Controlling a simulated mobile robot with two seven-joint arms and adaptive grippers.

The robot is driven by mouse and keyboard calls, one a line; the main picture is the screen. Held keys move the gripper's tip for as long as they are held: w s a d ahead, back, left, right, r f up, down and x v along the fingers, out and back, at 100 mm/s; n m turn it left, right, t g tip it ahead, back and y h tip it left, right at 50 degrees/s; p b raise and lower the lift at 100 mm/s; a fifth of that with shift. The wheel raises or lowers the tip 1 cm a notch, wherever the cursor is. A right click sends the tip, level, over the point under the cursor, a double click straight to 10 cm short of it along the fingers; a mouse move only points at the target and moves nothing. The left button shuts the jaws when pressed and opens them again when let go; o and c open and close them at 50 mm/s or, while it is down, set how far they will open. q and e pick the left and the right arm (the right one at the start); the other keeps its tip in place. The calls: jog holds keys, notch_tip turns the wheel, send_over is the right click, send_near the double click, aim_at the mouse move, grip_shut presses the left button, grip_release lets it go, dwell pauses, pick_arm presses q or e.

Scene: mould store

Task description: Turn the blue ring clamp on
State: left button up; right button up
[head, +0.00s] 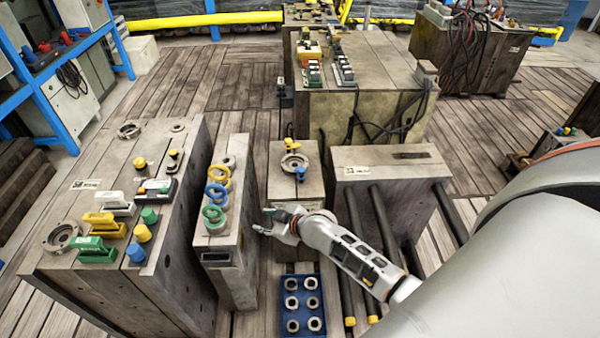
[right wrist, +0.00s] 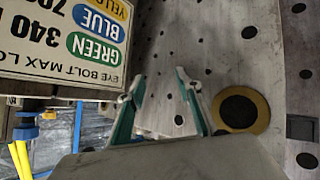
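The blue ring (head: 216,193) stands on the top of a narrow grey mould block (head: 230,250), between a yellow ring (head: 219,175) behind it and a green ring (head: 213,213) in front. My right gripper (head: 264,221) is just right of this block, pointing left, apart from the rings. In the right wrist view its two teal-padded fingers (right wrist: 160,90) are spread with nothing between them. The blue ring cannot be made out in that view. My left gripper is not in view.
A wide block (head: 140,290) with coloured clamps stands left. A smaller block (head: 297,170) with a blue knob stands behind my right gripper. A blue tray (head: 305,280) of rings lies below. An upside-down eye bolt load sign (right wrist: 60,40) fills the wrist view's upper left.

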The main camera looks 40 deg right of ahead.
jog(key=s+d+r+m+t+h+b, duration=0.1)
jog(key=s+d+r+m+t+h, duration=0.15)
jog(key=d+m+t, duration=0.35)
jog(key=m+t+h+b, duration=0.1)
jog(key=m+h+b, duration=0.1)
jog(key=h, duration=0.1)
send_near(303, 174)
jog(key=w, duration=0.3)
jog(key=shift+w+d+f, duration=0.2)
jog(key=shift+w, duration=0.1)
jog(key=shift+w+d+r, duration=0.1)
jog(key=shift+w+d, duration=0.05)
jog(key=shift+w, duration=0.1)
jog(key=w, duration=0.3)
jog(key=w+b, duration=0.1)
jog(key=w, duration=0.1)
jog(key=shift+w+d, duration=0.35)
jog(key=shift+d, duration=0.05)
jog(key=shift+w+d, duration=0.1)
jog(key=shift+w, duration=0.45)
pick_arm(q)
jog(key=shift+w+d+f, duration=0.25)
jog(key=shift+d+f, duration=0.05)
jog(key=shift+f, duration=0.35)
pick_arm(e)
jog(key=shift+w, duration=0.15)
grip_shut()
